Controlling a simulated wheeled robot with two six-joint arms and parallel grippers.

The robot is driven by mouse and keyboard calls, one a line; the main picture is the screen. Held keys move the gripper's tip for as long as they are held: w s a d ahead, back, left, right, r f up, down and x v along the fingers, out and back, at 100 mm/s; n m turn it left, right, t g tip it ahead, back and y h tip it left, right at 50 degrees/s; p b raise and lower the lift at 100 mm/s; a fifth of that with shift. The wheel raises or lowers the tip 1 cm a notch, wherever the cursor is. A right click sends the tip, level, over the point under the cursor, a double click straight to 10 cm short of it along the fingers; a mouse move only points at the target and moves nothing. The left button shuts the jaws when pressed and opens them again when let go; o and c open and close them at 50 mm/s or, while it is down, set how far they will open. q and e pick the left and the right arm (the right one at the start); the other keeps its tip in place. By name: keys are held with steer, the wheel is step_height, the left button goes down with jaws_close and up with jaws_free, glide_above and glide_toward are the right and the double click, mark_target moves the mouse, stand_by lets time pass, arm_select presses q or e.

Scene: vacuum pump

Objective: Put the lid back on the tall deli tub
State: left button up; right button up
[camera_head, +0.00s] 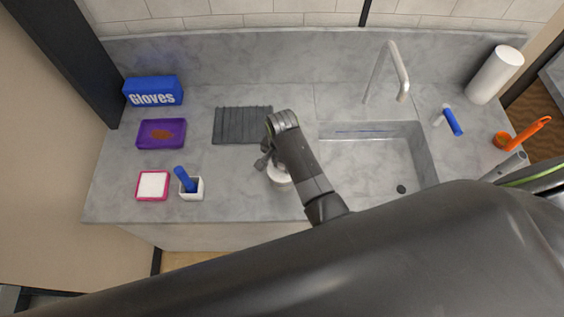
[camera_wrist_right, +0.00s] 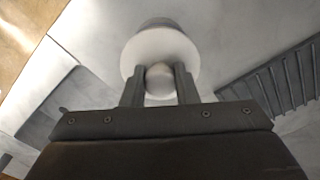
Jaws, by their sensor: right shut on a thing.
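My right gripper (camera_head: 266,163) points down over the counter, left of the sink. In the right wrist view, its two fingers (camera_wrist_right: 158,72) are shut on the round knob of a white lid (camera_wrist_right: 158,46). In the head view, the white lid (camera_head: 280,177) shows only in part, behind the gripper and wrist. A greyish round body (camera_wrist_right: 157,22) shows past the lid's far edge in the wrist view; it may be the deli tub under the lid. I cannot tell whether the lid touches it. My left gripper is not in view.
A ribbed dark mat (camera_head: 242,125) lies behind the gripper; the sink (camera_head: 372,160) is to the right. A white cup with a blue tool (camera_head: 191,189), a pink-edged tray (camera_head: 152,185), a purple tray (camera_head: 162,134) and a glove box (camera_head: 153,91) stand left.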

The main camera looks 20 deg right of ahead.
stand_by(0.3)
steer(key=o, duration=1.5)
steer(key=shift+r, duration=3.45)
steer(key=shift+c, duration=0.5)
jaws_close()
steer(key=shift+f, duration=0.15)
